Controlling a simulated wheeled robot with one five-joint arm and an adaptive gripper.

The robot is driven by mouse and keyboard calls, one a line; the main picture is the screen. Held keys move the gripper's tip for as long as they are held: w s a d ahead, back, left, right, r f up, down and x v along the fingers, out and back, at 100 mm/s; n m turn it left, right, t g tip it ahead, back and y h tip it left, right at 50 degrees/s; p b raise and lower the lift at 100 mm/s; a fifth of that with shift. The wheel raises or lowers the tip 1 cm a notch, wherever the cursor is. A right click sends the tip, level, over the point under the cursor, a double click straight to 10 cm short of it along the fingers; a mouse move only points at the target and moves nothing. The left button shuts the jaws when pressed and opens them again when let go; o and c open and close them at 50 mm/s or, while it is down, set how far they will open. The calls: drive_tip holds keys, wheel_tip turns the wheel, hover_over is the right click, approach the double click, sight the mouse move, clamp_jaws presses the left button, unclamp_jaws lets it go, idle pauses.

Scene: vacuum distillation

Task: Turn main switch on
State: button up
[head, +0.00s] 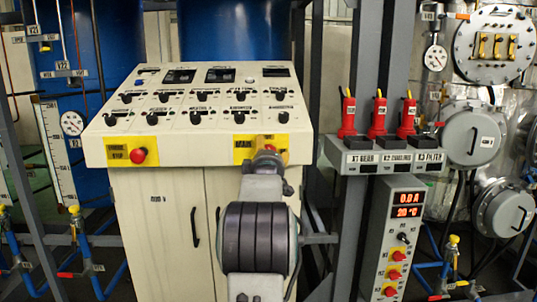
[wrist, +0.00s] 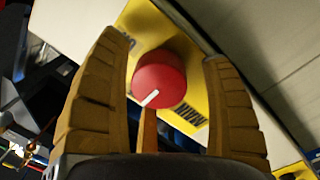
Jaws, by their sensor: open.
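The main switch appears to be the round red knob (wrist: 160,78) on a yellow plate (wrist: 135,17) in the wrist view. A white mark on the knob points to the lower left. My gripper (wrist: 163,50) is open, with one tan finger on each side of the knob; I see gaps between the fingers and the knob. In the head view my gripper (head: 268,152) is at the front right of the sloped cream control panel (head: 205,142) and mostly hides the knob. Part of the yellow plate (head: 243,156) shows beside it.
A red button (head: 138,156) on a yellow plate is at the panel's front left. Rows of black knobs (head: 200,110) cover the panel top. To the right are three red-handled switches (head: 378,116) and a display box (head: 406,212) with red digits. A grey post stands between.

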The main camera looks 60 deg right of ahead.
drive_tip(key=shift+d, duration=0.15)
drive_tip(key=c, duration=1.2)
drive_tip(key=m+b, duration=0.3)
drive_tip(key=shift+f, duration=0.2)
drive_tip(key=shift+w+r+m+b, duration=0.1)
drive_tip(key=shift+m+b, duration=1)
drive_tip(key=shift+m, duration=0.2)
